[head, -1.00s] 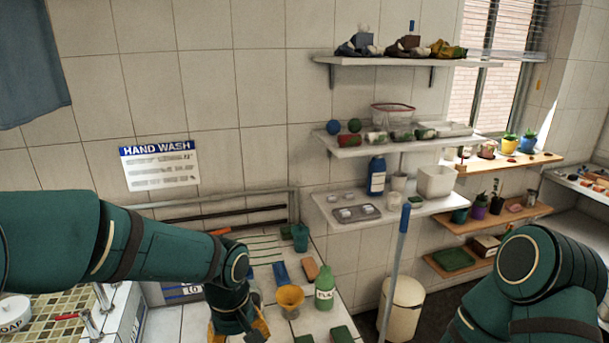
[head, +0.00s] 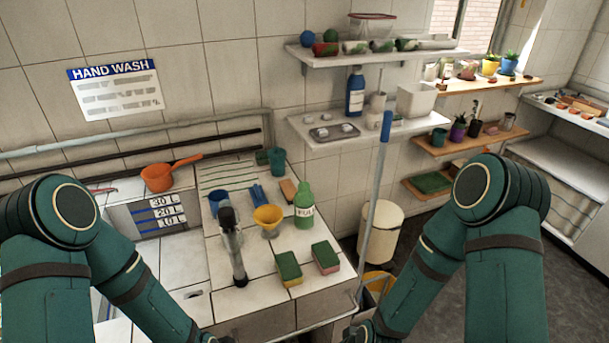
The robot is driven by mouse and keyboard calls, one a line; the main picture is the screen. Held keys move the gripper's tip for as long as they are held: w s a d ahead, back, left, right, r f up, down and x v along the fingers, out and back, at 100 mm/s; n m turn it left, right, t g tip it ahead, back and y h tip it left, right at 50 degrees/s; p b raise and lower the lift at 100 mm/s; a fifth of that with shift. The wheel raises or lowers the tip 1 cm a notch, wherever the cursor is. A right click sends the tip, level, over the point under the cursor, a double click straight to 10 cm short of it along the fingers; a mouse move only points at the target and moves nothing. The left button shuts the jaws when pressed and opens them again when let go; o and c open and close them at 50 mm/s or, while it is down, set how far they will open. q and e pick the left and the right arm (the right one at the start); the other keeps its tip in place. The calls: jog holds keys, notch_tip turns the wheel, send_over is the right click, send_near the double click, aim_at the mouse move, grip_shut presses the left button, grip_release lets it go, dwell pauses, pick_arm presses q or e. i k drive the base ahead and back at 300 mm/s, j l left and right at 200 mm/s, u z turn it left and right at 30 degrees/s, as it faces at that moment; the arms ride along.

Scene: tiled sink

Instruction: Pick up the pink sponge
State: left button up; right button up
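The pink sponge (head: 328,267), green on top with a pink lower layer, lies flat near the right edge of the tiled counter (head: 262,325). A similar sponge with a yellow lower layer (head: 290,281) lies just left of it, apart from it. Nothing covers the pink sponge. My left arm runs down to the bottom edge left of the sponges, and my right arm runs down to the bottom edge right of them. Both grippers are cut off below the picture, and neither arm touches a sponge.
An orange pan (head: 158,178) is at the back left.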

aim_at(327, 261)
jog(key=j+u, duration=0.35)
jog(key=i+j+u, duration=0.15)
jog(key=j+u, duration=0.2)
jog(key=j, duration=0.2)
jog(key=i+j+u, duration=0.15)
jog(key=j+u, duration=0.2)
jog(key=j+z, duration=0.15)
jog(key=z, duration=1.5)
